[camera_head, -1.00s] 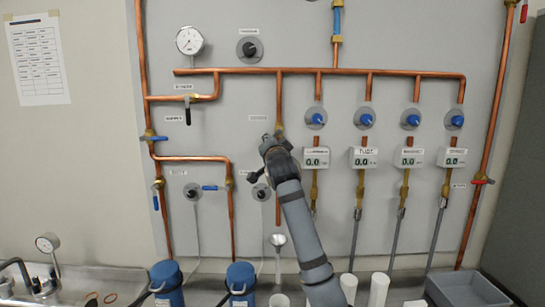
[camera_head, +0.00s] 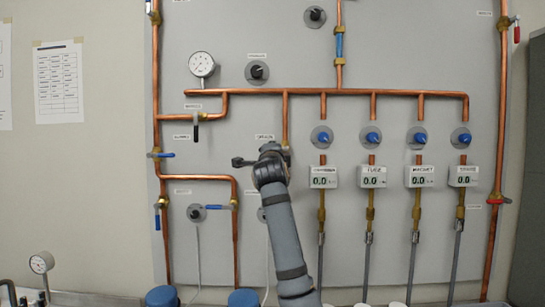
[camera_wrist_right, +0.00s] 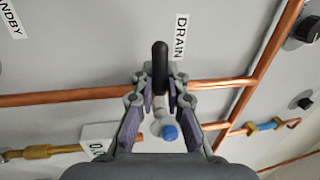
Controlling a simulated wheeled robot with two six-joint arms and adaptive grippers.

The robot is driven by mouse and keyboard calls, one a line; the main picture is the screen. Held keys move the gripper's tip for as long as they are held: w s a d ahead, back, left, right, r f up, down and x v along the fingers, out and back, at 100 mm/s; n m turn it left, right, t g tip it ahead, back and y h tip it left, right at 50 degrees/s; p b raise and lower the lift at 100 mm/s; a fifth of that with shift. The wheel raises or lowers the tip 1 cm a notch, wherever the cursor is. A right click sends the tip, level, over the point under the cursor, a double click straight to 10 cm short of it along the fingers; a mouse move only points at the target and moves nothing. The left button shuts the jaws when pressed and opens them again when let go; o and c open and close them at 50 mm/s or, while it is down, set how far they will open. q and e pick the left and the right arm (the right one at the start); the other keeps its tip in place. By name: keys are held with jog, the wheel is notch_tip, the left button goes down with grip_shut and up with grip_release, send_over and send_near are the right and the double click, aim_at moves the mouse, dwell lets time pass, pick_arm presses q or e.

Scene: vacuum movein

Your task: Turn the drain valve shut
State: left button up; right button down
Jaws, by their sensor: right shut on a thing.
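The drain valve's black handle (camera_wrist_right: 160,66) stands between the fingers of my right gripper (camera_wrist_right: 159,80) in the right wrist view, beside the DRAIN label (camera_wrist_right: 181,36). The gripper is shut on the handle. In the head view my right gripper (camera_head: 268,165) is at the panel, just below the DRAIN label (camera_head: 265,137) and at the copper drain pipe (camera_head: 285,120). The gripper and arm hide the valve body and the pipe below it there. My left gripper is not in view.
The grey panel (camera_head: 380,40) carries copper pipes, a round gauge (camera_head: 202,63), and several blue knobs with digital meters (camera_head: 324,177) close to the right of my arm. A blue-handled valve (camera_head: 161,155) is at the left. Blue-topped canisters (camera_head: 162,297) stand below.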

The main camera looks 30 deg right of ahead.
jog(key=shift+w+f+m, duration=0.1)
jog(key=shift+m, duration=0.2)
jog(key=c, duration=1.4)
grip_release()
jog(key=shift+o, duration=0.2)
jog(key=v, duration=1.2)
jog(key=shift+a, duration=0.1)
jog(key=shift+c, duration=0.3)
